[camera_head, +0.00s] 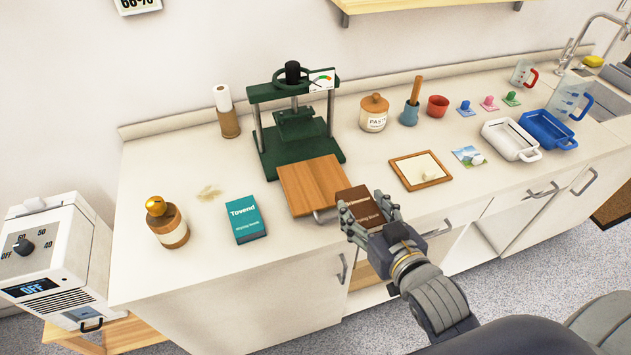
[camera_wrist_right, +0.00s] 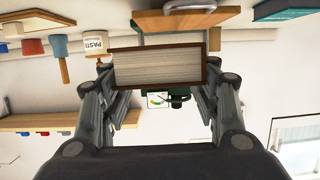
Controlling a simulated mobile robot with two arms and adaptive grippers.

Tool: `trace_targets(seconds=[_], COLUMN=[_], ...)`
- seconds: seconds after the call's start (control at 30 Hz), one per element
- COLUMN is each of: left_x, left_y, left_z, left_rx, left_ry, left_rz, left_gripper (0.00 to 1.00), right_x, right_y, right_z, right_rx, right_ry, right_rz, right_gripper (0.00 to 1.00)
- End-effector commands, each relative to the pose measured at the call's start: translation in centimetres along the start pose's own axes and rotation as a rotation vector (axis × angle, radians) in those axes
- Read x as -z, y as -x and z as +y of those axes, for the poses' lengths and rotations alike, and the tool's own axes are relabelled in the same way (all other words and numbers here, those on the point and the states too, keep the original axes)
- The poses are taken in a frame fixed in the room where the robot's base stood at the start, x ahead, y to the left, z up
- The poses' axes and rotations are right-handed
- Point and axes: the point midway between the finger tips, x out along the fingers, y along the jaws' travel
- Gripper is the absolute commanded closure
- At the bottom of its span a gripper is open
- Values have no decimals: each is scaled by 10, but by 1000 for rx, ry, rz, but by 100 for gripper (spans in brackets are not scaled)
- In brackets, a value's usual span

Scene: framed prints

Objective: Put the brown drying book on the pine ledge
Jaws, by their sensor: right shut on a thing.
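The brown drying book (camera_head: 362,203) is in my right gripper (camera_head: 372,216) at the counter's front edge, beside the wooden board. In the right wrist view, which is upside down, the book (camera_wrist_right: 158,68) sits between the fingers with its page edges facing the camera. The right gripper is shut on it; whether the book touches the counter is unclear. The pine ledge (camera_head: 400,4) is on the wall at the top of the head view, mostly cut off. It also shows in the right wrist view (camera_wrist_right: 40,122), with small coloured things on it. My left gripper is not in view.
A wooden board (camera_head: 312,182) lies before the green press (camera_head: 290,125). A paste jar (camera_head: 374,113), a framed board (camera_head: 420,170) and a white tray (camera_head: 508,140) are right.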

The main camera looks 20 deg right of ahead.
Motion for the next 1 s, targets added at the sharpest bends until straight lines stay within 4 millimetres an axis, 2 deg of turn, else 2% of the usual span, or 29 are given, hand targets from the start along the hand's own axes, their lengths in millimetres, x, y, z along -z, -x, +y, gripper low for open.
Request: trace_targets(seconds=[0.43,0.57,0.67,1.0], left_x=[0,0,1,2], left_y=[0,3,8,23], left_z=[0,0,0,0], left_rx=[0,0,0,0], left_ry=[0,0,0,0], left_rz=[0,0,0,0], left_gripper=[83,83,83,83], right_x=[5,8,13,28], right_y=[2,-6,-21,-94], right_z=[-1,-3,-8,-28], right_rx=[-17,-17,-16,-16], right_ry=[-4,-5,-5,-4], right_rz=[2,4,5,3], right_gripper=[76,76,76,76])
